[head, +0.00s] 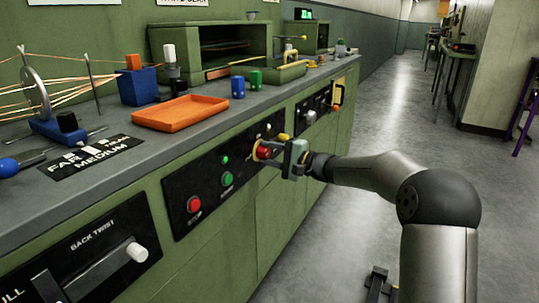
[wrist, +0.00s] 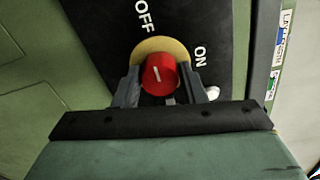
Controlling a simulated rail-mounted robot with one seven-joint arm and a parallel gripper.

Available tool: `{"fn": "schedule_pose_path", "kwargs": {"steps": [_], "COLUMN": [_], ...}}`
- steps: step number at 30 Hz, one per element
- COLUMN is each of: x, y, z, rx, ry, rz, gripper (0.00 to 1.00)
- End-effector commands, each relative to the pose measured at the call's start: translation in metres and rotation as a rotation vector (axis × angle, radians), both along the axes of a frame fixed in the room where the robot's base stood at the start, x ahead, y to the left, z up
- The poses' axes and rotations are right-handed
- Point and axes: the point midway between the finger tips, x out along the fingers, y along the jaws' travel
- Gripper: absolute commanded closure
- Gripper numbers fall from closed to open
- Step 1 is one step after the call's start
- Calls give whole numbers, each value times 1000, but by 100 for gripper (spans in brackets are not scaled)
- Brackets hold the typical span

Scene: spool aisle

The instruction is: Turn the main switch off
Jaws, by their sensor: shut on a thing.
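The main switch is a red round knob (wrist: 158,74) on a yellow ring (wrist: 152,44), set in a black panel with the words OFF and ON. A short white mark on the knob's face runs nearly upright in the wrist view, roughly in line with OFF rather than ON. In the head view the red knob (head: 263,153) is at the right end of the black button panel. My gripper (wrist: 160,88) has one finger on each side of the knob and is shut on it. It also shows in the head view (head: 274,154), reaching in from the right.
A red STOP button (head: 194,204) and a green button (head: 227,179) are on the same panel to the left. An orange tray (head: 181,113) and blue and green blocks stand on the bench above. The aisle floor (head: 400,110) to the right is clear.

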Motion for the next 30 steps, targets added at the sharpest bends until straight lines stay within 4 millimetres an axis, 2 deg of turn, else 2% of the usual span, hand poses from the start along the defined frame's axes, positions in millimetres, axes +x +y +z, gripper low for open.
{"fn": "schedule_pose_path", "kwargs": {"steps": [1,2,4,13,17,20,30], "x": [0,0,0,0,-4,-11,-47], "y": [-1,-1,-1,-1,-11,-27,-102], "z": [0,0,0,0,1,2,4], "rx": [-2,-2,-2,0,-1,-1,-2], "ry": [-1,-1,-1,0,2,2,1], "rz": [-1,-1,-1,-1,-4,-4,-5], "gripper": [85,60,41,41,41,41,41]}}
